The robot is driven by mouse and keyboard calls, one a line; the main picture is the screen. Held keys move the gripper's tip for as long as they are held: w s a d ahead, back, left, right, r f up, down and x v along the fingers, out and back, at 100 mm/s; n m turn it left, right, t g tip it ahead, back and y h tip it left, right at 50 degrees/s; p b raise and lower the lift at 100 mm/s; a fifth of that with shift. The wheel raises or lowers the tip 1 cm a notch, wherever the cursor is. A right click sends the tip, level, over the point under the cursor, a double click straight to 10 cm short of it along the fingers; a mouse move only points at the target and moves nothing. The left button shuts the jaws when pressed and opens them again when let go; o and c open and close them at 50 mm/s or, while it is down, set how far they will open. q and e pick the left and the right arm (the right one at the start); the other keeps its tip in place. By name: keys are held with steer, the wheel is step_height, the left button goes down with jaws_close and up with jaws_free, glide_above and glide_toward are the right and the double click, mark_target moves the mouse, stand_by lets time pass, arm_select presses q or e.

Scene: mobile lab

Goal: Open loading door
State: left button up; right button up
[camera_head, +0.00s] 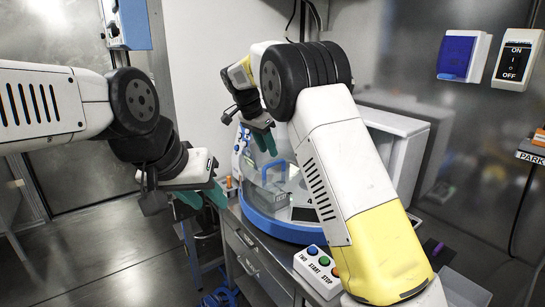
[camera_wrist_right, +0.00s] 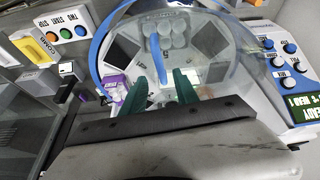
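The loading machine is a round white unit with a blue base ring (camera_head: 285,229) and a clear cover, on the bench under my right arm. A blue handle (camera_head: 279,170) stands on the clear door; it also shows in the right wrist view (camera_wrist_right: 158,62), beyond my fingertips. My right gripper (camera_head: 264,141) has green fingers and hangs just above the machine's back left. In the wrist view its fingers (camera_wrist_right: 160,88) are apart with nothing between them, short of the handle. My left gripper (camera_head: 202,197) is left of the machine, its green fingers apart and empty.
A button box (camera_head: 318,272) marked two, start and stop sits at the bench's front. The machine's control panel (camera_wrist_right: 289,64) is at the wrist view's right. An on/off switch (camera_head: 514,60) and a blue-covered box (camera_head: 461,56) hang on the wall. Open floor lies left.

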steer(key=shift+v, duration=1.1)
steer(key=shift+a+r, duration=0.1)
steer(key=shift+r, duration=0.2)
steer(key=s+d+r+n+y, duration=0.2)
steer(key=s+d+r, duration=0.1)
steer(key=s+d, duration=0.45)
steer(key=s+d+r+n+y, duration=0.2)
steer(key=s+d+r, duration=0.2)
steer(key=s+d, duration=0.35)
steer(key=s+d+f+n+t, duration=0.1)
steer(key=s+d+f+n, duration=0.1)
steer(key=s, duration=0.8)
steer(key=s+d+f+n+t+y, duration=0.1)
steer(key=s+d+f+n+t, duration=0.1)
steer(key=s, duration=0.8)
steer(key=shift+s+d+f+n+y, duration=0.3)
steer(key=shift+d+f+n, duration=0.3)
steer(key=shift+n, duration=0.3)
steer(key=shift+r, duration=0.1)
